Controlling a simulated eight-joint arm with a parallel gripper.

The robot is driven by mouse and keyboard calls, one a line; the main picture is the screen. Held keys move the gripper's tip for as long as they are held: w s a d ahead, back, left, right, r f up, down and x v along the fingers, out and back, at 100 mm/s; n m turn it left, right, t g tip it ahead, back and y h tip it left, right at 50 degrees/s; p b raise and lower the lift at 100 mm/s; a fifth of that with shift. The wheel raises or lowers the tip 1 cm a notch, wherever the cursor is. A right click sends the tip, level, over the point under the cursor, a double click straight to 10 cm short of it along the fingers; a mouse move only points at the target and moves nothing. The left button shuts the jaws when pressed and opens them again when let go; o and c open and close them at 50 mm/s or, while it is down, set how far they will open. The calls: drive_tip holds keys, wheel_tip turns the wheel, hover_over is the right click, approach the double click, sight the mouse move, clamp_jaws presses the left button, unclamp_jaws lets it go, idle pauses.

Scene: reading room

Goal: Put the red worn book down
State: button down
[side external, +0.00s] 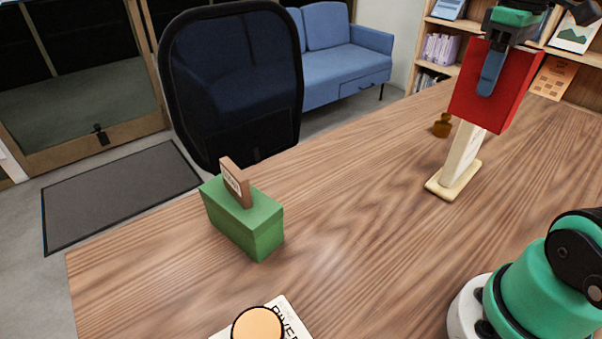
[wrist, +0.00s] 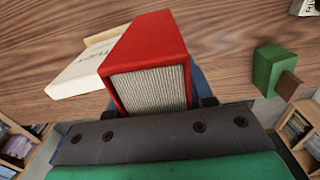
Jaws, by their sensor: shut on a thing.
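The red worn book (side external: 506,84) hangs upright in my gripper (side external: 492,70), which is shut on it. In the side view it is at the upper right, in front of a cream upright piece on a flat base. In the wrist view the red book (wrist: 160,50) fills the middle, with its page edges facing the camera. My gripper (wrist: 162,108) shows below it in that view. Whether the book's lower edge touches the cream piece cannot be told.
The cream piece (side external: 459,162) stands on the wooden table (side external: 360,230). A small amber object (side external: 442,125) is just behind it. A green box (side external: 244,222) with a brown sign is at the left. A white book (side external: 291,315) with an orange round thing (side external: 257,325) lies at the front. The table's middle is clear.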

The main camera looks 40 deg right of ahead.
drive_tip(key=shift+s+d, duration=0.15)
drive_tip(key=shift+s, duration=0.4)
wheel_tip(320, 180, down, 20)
drive_tip(key=shift+s+r, duration=0.1)
drive_tip(key=shift+r, duration=0.05)
drive_tip(key=shift+f, duration=0.2)
drive_tip(key=shift+c, duration=1.7)
unclamp_jaws()
drive_tip(key=shift+r, duration=0.15)
